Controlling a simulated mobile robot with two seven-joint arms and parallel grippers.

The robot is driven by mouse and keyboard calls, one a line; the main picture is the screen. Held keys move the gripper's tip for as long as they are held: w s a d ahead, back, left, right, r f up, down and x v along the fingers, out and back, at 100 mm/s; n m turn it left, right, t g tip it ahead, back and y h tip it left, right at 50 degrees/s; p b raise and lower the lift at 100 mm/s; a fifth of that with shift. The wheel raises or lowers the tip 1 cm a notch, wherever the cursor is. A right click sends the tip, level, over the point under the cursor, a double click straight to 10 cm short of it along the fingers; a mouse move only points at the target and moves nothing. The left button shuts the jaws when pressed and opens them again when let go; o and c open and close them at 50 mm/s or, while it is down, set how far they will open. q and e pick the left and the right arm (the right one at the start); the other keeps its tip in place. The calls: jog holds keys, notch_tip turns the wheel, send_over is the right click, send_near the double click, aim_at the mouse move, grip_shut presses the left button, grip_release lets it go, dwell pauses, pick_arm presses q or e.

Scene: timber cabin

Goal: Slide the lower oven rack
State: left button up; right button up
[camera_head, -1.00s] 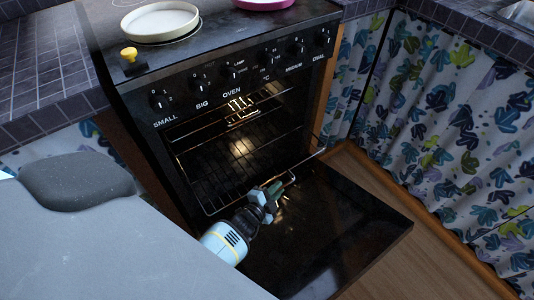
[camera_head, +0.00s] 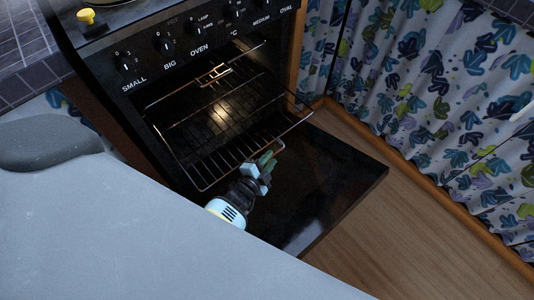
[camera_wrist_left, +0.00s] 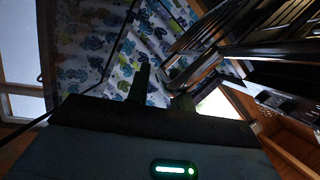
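The oven (camera_head: 262,62) is open, with its dark door (camera_head: 335,185) folded down. The lower rack (camera_head: 222,163) is a thin wire grid that sticks out of the cavity over the door. My left gripper (camera_head: 265,163) is just at the rack's front rail, above the door. In the left wrist view, the two dark fingers of the left gripper (camera_wrist_left: 163,93) stand apart with nothing visible between them. A thin dark wire runs beside the fingers there, apart from the gap. Whether a finger touches the rail cannot be told. My right gripper is not in view.
A patterned curtain (camera_head: 410,80) hangs right of the oven. Wooden floor (camera_head: 400,225) lies free beyond the door. Tiled counter (camera_head: 28,70) is at the left. A yellow knob (camera_head: 87,18) sits on the stove's top edge.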

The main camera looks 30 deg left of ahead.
pick_arm(q)
jog(key=shift+o, duration=1.1)
jog(key=shift+s+a+r, duration=0.1)
jog(key=p+v, duration=0.4)
jog(key=v, duration=0.3)
jog(key=shift+s+p, duration=0.3)
jog(key=shift+r, duration=0.1)
